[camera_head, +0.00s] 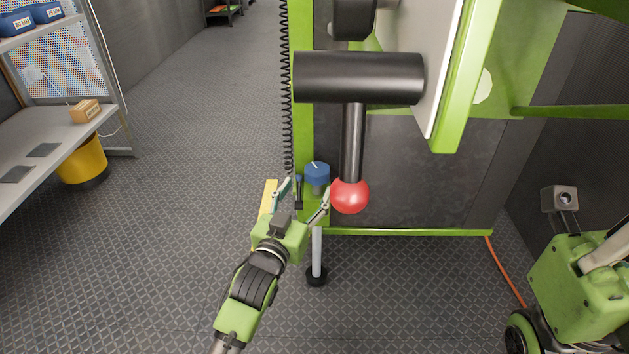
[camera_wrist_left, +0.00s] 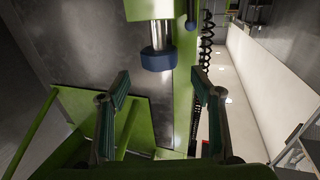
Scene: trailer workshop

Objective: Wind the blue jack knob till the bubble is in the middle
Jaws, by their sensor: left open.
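The blue jack knob (camera_head: 317,172) sits on a short metal stem beside the green frame, above a thin jack leg (camera_head: 317,250) with a dark foot. My left gripper (camera_head: 305,195) is open just in front of the knob, fingers spread to either side. In the left wrist view, the knob (camera_wrist_left: 158,60) is ahead of the open fingers (camera_wrist_left: 160,84), roughly centred between them; I see no contact. A yellow strip (camera_head: 269,197) shows partly behind the gripper; I cannot tell what it is. No bubble can be made out.
A red ball (camera_head: 350,195) on a black lever (camera_head: 353,140) hangs close to the right of the knob. A coiled black cable (camera_head: 288,100) runs down the left of the green frame. A bench (camera_head: 40,150) and yellow bucket (camera_head: 82,162) stand left, with open floor between.

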